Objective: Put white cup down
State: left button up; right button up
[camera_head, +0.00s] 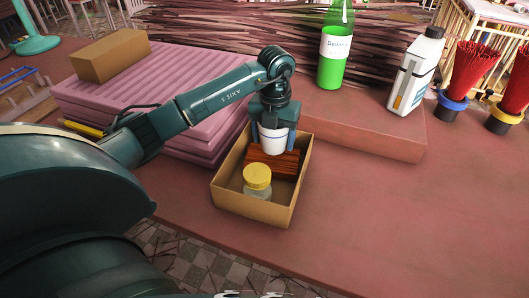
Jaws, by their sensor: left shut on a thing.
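The white cup (272,140) is between the fingers of my left gripper (273,138), which is shut on it. The gripper points down and holds the cup over the back part of an open cardboard box (249,208). Inside the box, a reddish-brown wooden block (285,163) lies just below and around the cup in the picture. I cannot tell whether the cup touches it. A clear jar with a yellow lid (257,178) stands in the front part of the box. My right gripper is not in view.
A green bottle (333,62) and a white bottle (416,72) stand on a raised slab (370,130) at the back. Red incense bundles (474,66) stand at the far right. Pink stacked boards (160,75) carry a brown box (110,55). The table right of the box is clear.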

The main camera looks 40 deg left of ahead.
aim_at(273, 164)
pick_arm(q)
jog(key=shift+f, duration=3)
jog(key=shift+f, duration=0.15)
jog(key=o, duration=1.1)
notch_tip(273, 164, up, 12)
jog(key=shift+r+b, duration=0.15)
jog(key=shift+b, duration=0.25)
